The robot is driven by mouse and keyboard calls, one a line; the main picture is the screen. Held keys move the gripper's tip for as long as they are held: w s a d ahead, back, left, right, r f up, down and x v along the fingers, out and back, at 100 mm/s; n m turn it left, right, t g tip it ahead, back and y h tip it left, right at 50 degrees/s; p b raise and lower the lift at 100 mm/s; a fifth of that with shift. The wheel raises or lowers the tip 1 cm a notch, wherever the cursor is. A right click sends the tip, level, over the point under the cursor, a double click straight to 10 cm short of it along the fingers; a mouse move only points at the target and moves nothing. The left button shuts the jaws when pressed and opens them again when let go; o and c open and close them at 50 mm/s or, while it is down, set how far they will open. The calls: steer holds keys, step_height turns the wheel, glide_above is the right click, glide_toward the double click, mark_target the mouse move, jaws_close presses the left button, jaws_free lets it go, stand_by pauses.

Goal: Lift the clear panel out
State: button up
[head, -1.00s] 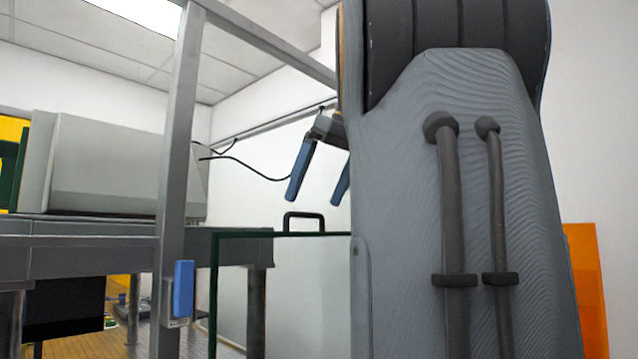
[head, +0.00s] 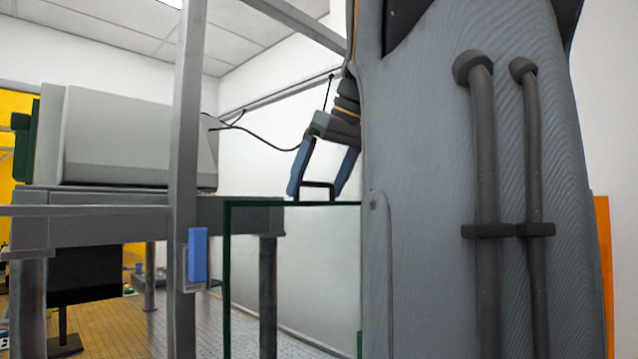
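The clear panel (head: 290,265) stands upright right of the metal post, with a dark green edge along its top and left side. A dark handle (head: 318,185) sits on its top edge. My gripper (head: 319,190) points down at the handle, with one blue finger at each side of it. The fingers are spread and the handle lies between their tips; I cannot tell whether they touch it. My arm hides the panel's right part.
A grey metal post (head: 186,150) with a blue latch-like piece (head: 197,255) stands just left of the panel. A grey instrument (head: 130,140) rests on a dark grey table (head: 120,215) behind. An orange panel (head: 602,260) shows at the far right.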

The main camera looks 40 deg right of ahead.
steer(key=c, duration=0.3)
steer(key=o, duration=1.1)
steer(key=shift+c, duration=0.2)
steer(key=c, duration=1)
step_height(320, 180, up, 14)
steer(key=p, duration=1.4)
steer(key=shift+f, duration=0.15)
steer(key=shift+s, duration=0.1)
steer(key=s+d+r+p, duration=0.1)
steer(key=s+r, duration=0.1)
steer(key=s, duration=0.9)
steer(key=shift+s, duration=0.4)
stand_by(1.1)
